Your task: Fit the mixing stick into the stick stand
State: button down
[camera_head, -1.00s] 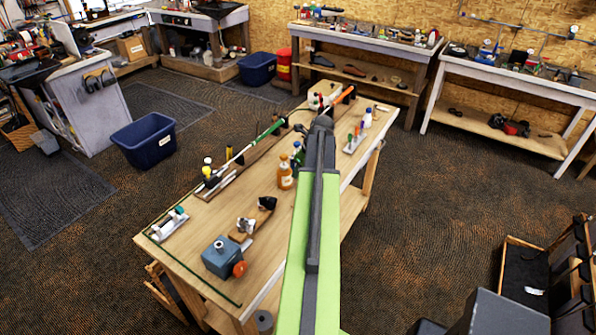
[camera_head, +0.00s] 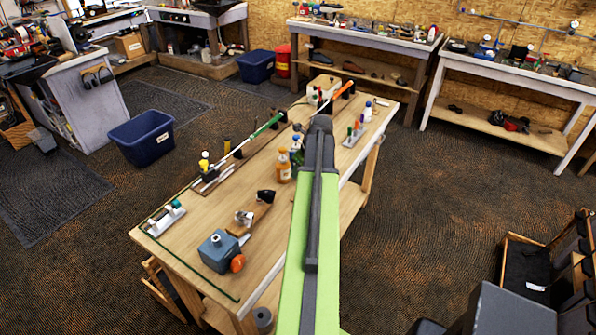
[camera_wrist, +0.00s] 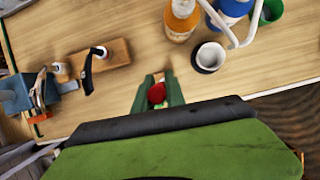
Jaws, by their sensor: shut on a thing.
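My gripper (camera_wrist: 158,92) shows in the wrist view as two green fingers closed around a small red-topped piece (camera_wrist: 157,94), which looks like an end of the mixing stick. The rest of that piece is hidden below it. In the head view my arm hides the gripper. I cannot tell for sure which thing is the stick stand. A small pale rack (camera_head: 350,142) with several coloured upright pieces stands on the right side of the workbench. A white wire frame (camera_wrist: 238,43) stands at the upper right in the wrist view, apart from my gripper.
Bare wood lies left of the fingers.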

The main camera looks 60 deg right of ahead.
jog(key=shift+f, duration=0.15)
dwell(0.8)
jog(key=shift+f+b, duration=0.35)
jog(key=shift+b, duration=0.15)
jog(key=shift+f+b, duration=2.4)
jog(key=c, duration=1.3)
grip_release()
jog(key=shift+r, duration=0.1)
jog(key=p+v, duration=1.6)
jog(key=v, duration=0.1)
jog(key=shift+s+r, duration=0.15)
